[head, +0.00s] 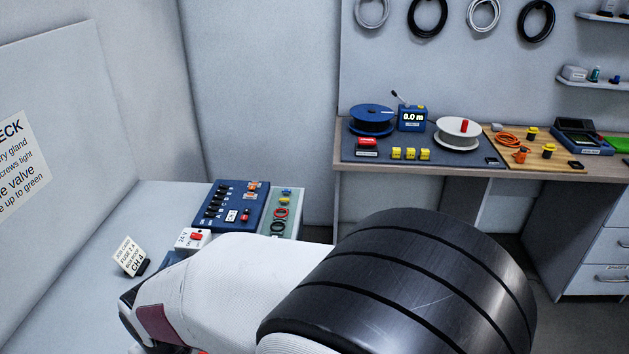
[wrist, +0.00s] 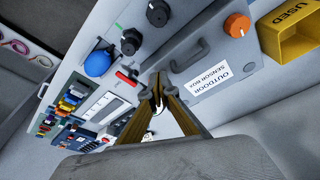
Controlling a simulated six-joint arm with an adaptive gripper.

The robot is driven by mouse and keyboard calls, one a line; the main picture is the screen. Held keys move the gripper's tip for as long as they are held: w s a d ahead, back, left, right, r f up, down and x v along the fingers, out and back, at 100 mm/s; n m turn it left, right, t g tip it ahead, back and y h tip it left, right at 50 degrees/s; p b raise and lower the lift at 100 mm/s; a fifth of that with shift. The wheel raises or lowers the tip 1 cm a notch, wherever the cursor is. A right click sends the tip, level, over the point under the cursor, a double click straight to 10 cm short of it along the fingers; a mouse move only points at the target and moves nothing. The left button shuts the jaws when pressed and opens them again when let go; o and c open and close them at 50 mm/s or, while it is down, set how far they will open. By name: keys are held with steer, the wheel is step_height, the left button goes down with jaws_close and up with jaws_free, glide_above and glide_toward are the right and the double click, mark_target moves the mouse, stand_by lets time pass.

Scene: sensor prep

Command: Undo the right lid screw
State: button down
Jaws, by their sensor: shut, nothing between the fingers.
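In the wrist view, the grey box labelled "OUTDOOR SENSOR BOX" (wrist: 183,55) has a black handle (wrist: 189,56) on its lid and an orange knob (wrist: 237,25) near one corner. My gripper (wrist: 158,88) is over the near side of this box, its fingertips together with nothing held. A small round part (wrist: 148,136) shows between the finger shafts; I cannot tell whether it is a lid screw. No lid screw can be made out clearly, and the right one may be hidden by my fingers. In the head view my own arm hides the gripper and the box.
In the head view, a blue panel (head: 225,205) stands on the left bench, and a workbench with a white spool (head: 458,139) stands behind.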

steer(key=shift+x, duration=0.85)
steer(key=shift+s+d, duration=0.1)
steer(key=shift+d, duration=0.1)
steer(key=shift+a, duration=0.1)
stand_by(0.4)
steer(key=shift+w+d, duration=0.25)
steer(key=shift+w, duration=0.2)
steer(key=shift+w+d, duration=0.25)
steer(key=shift+w, duration=0.2)
steer(key=shift+s+d, duration=0.15)
steer(key=shift+d, duration=0.25)
stand_by(0.4)
steer(key=shift+r, duration=0.1)
steer(key=shift+w+a+v, duration=0.1)
steer(key=shift+a+v, duration=0.1)
steer(key=shift+v, duration=0.75)
steer(key=shift+w+a+v, duration=0.15)
steer(key=shift+a+v, duration=0.05)
steer(key=shift+v, duration=0.75)
steer(key=shift+w+a+v, duration=0.1)
steer(key=shift+a+v, duration=0.1)
steer(key=shift+v, duration=0.75)
steer(key=shift+s+d+r, duration=0.1)
